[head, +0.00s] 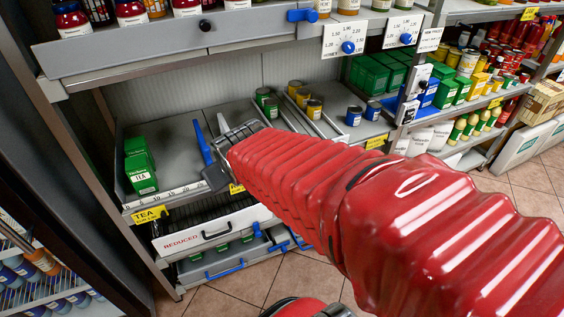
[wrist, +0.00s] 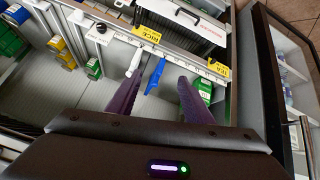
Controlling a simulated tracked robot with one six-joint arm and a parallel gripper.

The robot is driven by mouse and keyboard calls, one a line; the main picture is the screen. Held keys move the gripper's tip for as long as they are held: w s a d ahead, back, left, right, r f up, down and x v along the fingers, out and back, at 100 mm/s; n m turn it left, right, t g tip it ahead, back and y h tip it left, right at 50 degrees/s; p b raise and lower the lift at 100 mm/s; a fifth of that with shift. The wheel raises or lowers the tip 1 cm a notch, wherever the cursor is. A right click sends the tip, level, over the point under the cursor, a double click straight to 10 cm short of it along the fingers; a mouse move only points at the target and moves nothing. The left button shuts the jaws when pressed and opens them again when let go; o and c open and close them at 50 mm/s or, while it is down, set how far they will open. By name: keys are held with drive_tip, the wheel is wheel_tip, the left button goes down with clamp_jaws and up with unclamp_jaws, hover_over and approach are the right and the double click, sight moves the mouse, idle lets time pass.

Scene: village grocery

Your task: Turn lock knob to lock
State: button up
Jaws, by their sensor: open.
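In the head view, a small black round knob (head: 205,25) sits on the grey front of the upper shelf, and a blue lever handle (head: 300,15) is to its right. Blue round knobs sit on two price cards, a left knob (head: 348,47) and a right knob (head: 406,38). None is plainly marked as a lock. My gripper (wrist: 160,79) shows in the wrist view with its two purple fingers apart and nothing held. A blue-handled tool (wrist: 155,76) appears between the fingertips, with a white handle (wrist: 133,62) beside it; contact cannot be told.
Green tea boxes (head: 140,165) stand at the left of the lower shelf, and tins (head: 305,98) stand farther back. A "REDUCED" drawer front (head: 210,230) is below. A dark cabinet side (head: 60,200) bounds the left. Open shelf floor lies around the tools.

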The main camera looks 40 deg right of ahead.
drive_tip(key=w+d+f+n+t+h, duration=0.1)
drive_tip(key=w+d+f+t, duration=0.1)
drive_tip(key=w+d+f, duration=0.35)
drive_tip(key=w+d+f+t, duration=0.25)
drive_tip(key=d+f, duration=0.45)
drive_tip(key=d, duration=0.4)
drive_tip(key=s+d+f+m+t+h, duration=0.1)
drive_tip(key=s+d+f+m+t, duration=0.1)
drive_tip(key=s+d+f+t, duration=0.3)
drive_tip(key=s+d+f, duration=0.1)
drive_tip(key=s+f, duration=0.3)
drive_tip(key=f, duration=0.2)
drive_tip(key=shift+s+d+f+h, duration=0.15)
drive_tip(key=shift+s+d+h, duration=0.15)
drive_tip(key=shift+s, duration=0.1)
drive_tip(key=x, duration=1.4)
drive_tip(key=shift+c, duration=0.4)
